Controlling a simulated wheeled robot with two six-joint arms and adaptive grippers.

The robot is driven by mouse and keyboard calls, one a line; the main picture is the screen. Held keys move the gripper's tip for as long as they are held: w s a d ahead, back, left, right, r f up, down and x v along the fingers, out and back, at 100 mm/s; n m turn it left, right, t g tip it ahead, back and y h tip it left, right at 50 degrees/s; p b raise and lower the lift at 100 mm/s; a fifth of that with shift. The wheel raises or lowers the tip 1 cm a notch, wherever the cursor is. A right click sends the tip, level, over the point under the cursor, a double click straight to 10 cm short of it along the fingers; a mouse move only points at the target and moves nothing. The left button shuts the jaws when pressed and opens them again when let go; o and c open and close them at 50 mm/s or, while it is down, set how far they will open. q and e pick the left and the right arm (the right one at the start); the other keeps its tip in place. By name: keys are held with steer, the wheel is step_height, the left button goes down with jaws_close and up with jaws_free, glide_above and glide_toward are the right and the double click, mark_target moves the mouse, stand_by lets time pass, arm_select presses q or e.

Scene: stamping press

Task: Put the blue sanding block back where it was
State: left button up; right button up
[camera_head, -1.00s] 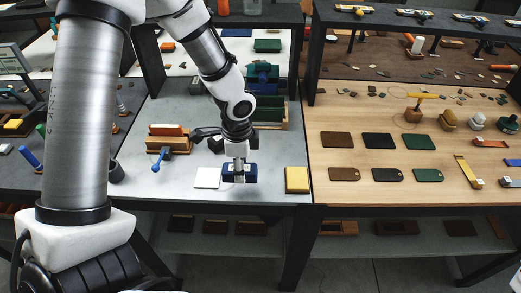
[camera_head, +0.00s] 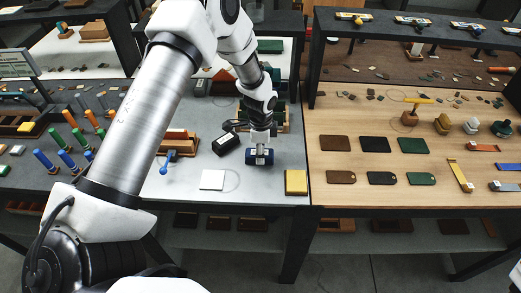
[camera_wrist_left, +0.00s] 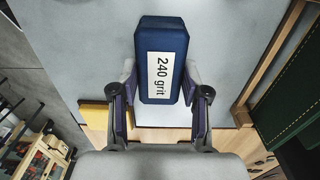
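The blue sanding block (camera_head: 260,157) is on or just above the grey bench; the head view does not settle which. In the left wrist view the block (camera_wrist_left: 165,35) shows a white label reading "240 grit". My left gripper (camera_head: 261,148) points down over the block. In the left wrist view its two fingers (camera_wrist_left: 161,88) press against the block's opposite sides. A white block (camera_head: 212,180) lies to the left and a yellow block (camera_head: 296,182) to the right front. A faint ring (camera_head: 231,181) marks the bench beside the white block. My right gripper is out of view.
A black box (camera_head: 226,143) sits left of the gripper. Behind it stands a green-and-wood rack (camera_head: 283,119). A wooden holder with a blue-handled tool (camera_head: 168,160) is further left. The wooden bench at right holds several coloured tags (camera_head: 376,142). Bench front is mostly clear.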

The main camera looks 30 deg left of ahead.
arm_select(q)
steer(key=o, duration=0.4)
steer(key=shift+r, duration=0.15)
steer(key=shift+w+r, duration=0.15)
steer(key=shift+r, duration=0.2)
step_height(320, 180, up, 11)
steer(key=b, duration=0.3)
steer(key=shift+r, duration=0.15)
